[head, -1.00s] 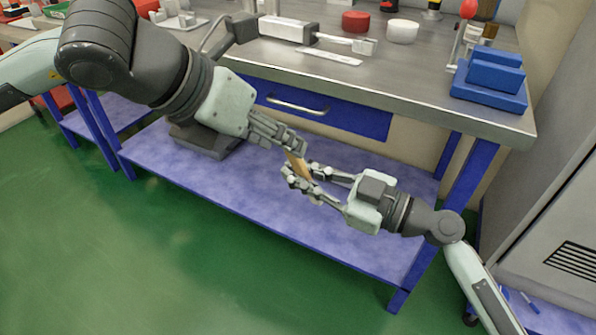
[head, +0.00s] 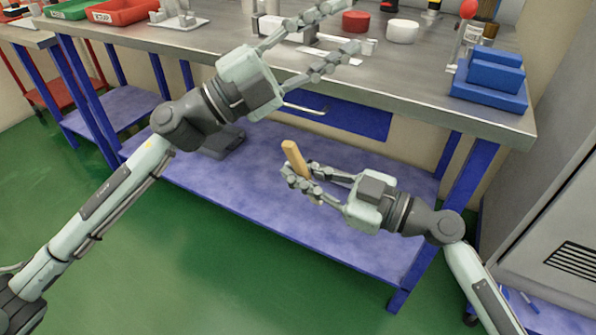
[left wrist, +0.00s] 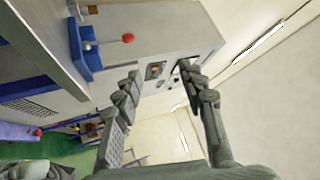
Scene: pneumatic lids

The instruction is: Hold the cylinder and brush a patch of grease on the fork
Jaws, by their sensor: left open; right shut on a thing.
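The pale cylinder (head: 271,27) lies on the bench top, partly hidden behind my left gripper. Its fork (head: 369,47) shows at its right end, just beyond the lower finger. My left gripper (head: 346,28) is open and empty, its fingers spread in front of the cylinder and rod area. In the left wrist view its two fingers (left wrist: 160,70) stand apart with nothing between them. My right gripper (head: 303,170) is shut on a wooden handle (head: 292,155), which points up and left, in front of the bench. Any bristle end is hidden in the fingers.
A red round tub (head: 355,21) and a white round tub (head: 402,31) stand behind the fork. Blue stepped blocks (head: 490,78) sit at the bench's right corner. Red and green trays are at the far left. A blue drawer front (head: 350,119) is below the bench edge.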

